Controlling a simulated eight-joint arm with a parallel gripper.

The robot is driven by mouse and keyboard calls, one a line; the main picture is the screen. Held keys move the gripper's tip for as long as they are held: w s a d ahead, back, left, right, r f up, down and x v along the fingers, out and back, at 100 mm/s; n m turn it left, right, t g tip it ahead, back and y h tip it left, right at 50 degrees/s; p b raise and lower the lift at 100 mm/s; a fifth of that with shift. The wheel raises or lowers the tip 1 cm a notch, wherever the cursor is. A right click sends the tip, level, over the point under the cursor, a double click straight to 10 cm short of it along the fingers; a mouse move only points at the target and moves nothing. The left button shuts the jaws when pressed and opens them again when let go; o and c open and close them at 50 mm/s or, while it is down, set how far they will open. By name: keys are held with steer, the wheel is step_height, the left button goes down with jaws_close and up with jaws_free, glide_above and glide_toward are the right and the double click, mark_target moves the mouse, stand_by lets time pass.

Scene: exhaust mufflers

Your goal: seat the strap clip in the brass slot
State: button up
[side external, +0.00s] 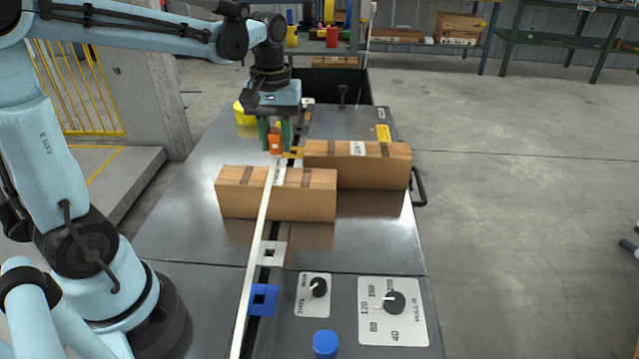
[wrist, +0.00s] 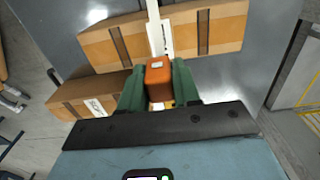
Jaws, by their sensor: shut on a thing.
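My gripper (side external: 275,138) has its green fingers shut on an orange strap clip (side external: 275,144), just behind the nearer cardboard box. The clip is also between the fingers in the wrist view (wrist: 158,76). A brass-yellow piece (side external: 292,154), seemingly the brass slot, shows just right of the clip's lower end, partly hidden by the boxes and gripper. A bit of yellow shows under the clip in the wrist view (wrist: 169,104). I cannot tell whether the clip touches it. A white strap (side external: 254,254) runs along the table towards the clip.
Two cardboard boxes, a nearer one (side external: 240,195) and a right one (side external: 370,168), stand close to the gripper. A grey slot plate (side external: 281,247) and a blue slot plate (side external: 263,309) lie along the strap. Knob panels (side external: 375,325) and a blue button (side external: 325,343) are in front.

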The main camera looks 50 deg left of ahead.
steer(key=w+a+f, duration=0.4)
steer(key=w+a, duration=0.3)
steer(key=a, duration=0.1)
steer(key=w+a+f, duration=0.4)
steer(key=w+a, duration=0.3)
steer(key=w, duration=0.1)
steer(key=shift+a, duration=0.35)
steer(key=shift+w, duration=0.1)
steer(key=shift+f, duration=0.15)
steer(key=shift+f, duration=2.25)
steer(key=shift+f, duration=0.4)
stand_by(0.6)
steer(key=o, duration=1)
steer(key=shift+o, duration=0.2)
